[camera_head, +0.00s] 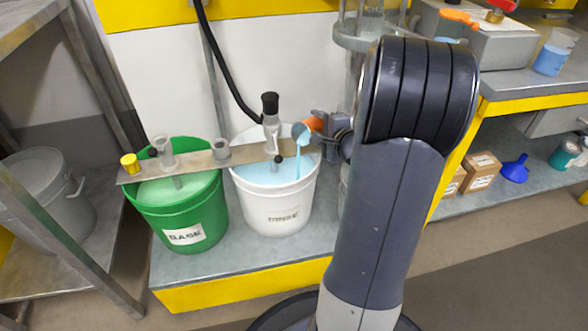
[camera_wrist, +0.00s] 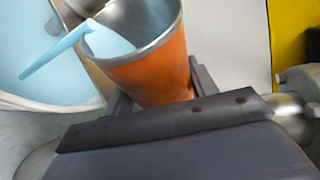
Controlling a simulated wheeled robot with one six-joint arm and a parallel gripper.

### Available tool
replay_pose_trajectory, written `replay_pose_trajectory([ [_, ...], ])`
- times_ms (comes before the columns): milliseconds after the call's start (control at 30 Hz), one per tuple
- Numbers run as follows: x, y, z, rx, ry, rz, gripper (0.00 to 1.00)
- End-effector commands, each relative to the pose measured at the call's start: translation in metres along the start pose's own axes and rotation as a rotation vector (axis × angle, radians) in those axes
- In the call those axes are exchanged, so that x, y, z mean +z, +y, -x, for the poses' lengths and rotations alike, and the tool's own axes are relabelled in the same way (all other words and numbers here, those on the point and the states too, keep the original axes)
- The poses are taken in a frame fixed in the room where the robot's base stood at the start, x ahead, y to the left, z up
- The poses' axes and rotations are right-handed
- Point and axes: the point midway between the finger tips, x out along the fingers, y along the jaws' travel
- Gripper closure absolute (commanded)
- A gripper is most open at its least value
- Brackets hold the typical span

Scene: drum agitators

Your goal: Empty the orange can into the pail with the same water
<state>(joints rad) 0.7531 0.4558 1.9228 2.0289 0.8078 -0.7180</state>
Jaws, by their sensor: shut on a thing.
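My gripper (camera_head: 328,128) is shut on an orange can (camera_head: 313,124) and holds it tipped over the right side of a white pail (camera_head: 274,208). A stream of light blue water runs from the can's mouth into the pail, which holds light blue liquid. In the wrist view the orange can (camera_wrist: 152,78) sits between the fingers, with its metal rim and the blue stream leaving to the left. The white pail's blue surface (camera_wrist: 35,40) shows at the upper left. A green pail (camera_head: 182,215) labelled BASE holds pale green liquid, left of the white pail.
A metal bar (camera_head: 200,160) with agitators crosses both pails. A yellow knob (camera_head: 130,163) is at its left end. A lidded grey bucket (camera_head: 45,195) stands on the left shelf. Boxes (camera_head: 482,172) and a blue funnel (camera_head: 514,168) lie on the right lower shelf.

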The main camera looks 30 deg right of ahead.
Motion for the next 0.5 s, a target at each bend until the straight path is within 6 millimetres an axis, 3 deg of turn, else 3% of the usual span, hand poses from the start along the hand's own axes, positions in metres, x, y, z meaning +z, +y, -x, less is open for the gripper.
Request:
replay_pose_trajectory([
  [500,0.0029,0.0029,0.0002,-0.014,0.007,0.035,0.75],
])
